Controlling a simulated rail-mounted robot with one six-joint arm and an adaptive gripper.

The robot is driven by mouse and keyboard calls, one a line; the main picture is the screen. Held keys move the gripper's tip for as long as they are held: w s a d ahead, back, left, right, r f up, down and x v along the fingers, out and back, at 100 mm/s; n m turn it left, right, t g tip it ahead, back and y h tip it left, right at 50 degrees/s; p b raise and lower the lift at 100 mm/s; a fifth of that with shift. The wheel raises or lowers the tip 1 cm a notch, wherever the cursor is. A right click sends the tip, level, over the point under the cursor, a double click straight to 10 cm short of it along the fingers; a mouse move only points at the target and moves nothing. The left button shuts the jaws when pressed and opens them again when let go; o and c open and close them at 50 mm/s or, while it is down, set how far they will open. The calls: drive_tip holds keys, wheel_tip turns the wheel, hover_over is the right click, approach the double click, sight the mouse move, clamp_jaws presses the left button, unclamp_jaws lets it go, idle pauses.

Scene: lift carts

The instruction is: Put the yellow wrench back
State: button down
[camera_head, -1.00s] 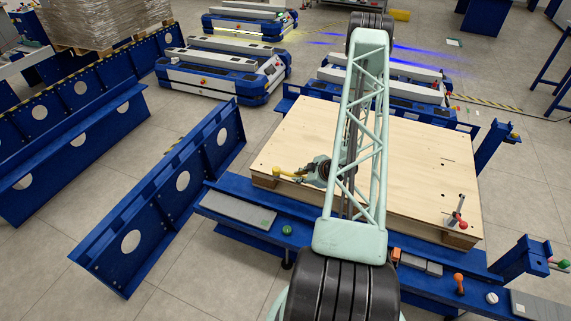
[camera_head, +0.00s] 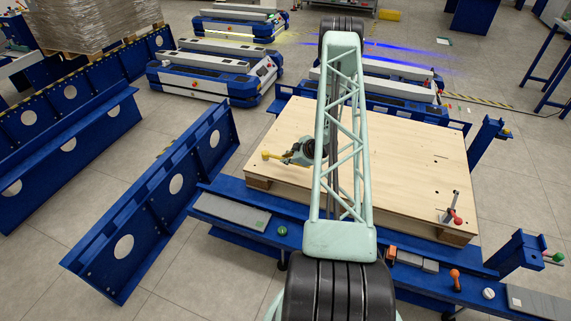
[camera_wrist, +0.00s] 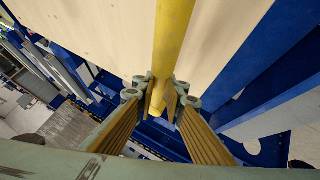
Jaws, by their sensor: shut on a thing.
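My gripper (camera_head: 291,157) is shut on the yellow wrench (camera_head: 268,156), at the left part of the wooden panel (camera_head: 400,150). In the head view the wrench's yellow end sticks out to the left of the gripper. The rest is hidden by the gripper and arm. In the wrist view the wrench (camera_wrist: 174,25) is a long yellow bar running from the top edge down between the two fingers of my gripper (camera_wrist: 160,92). Its far end lies beyond the top edge. The gap between wrench and panel cannot be judged.
The panel lies on a blue cart frame with a grey plate (camera_head: 230,211) at its front left. A green ball (camera_head: 283,231), an orange-handled item (camera_head: 455,279) and a white round item (camera_head: 488,293) sit along the front. A red-handled clamp (camera_head: 453,211) stands at the panel's right corner.

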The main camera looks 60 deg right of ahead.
drive_tip(key=shift+w+d, duration=0.3)
drive_tip(key=shift+f+b, duration=0.35)
drive_tip(key=shift+f, duration=1.4)
drive_tip(key=c, duration=2.7)
unclamp_jaws()
drive_tip(key=shift+f, duration=0.15)
drive_tip(key=shift+r, duration=0.2)
drive_tip(key=shift+p+v, duration=0.7)
drive_tip(key=shift+v, duration=5.3)
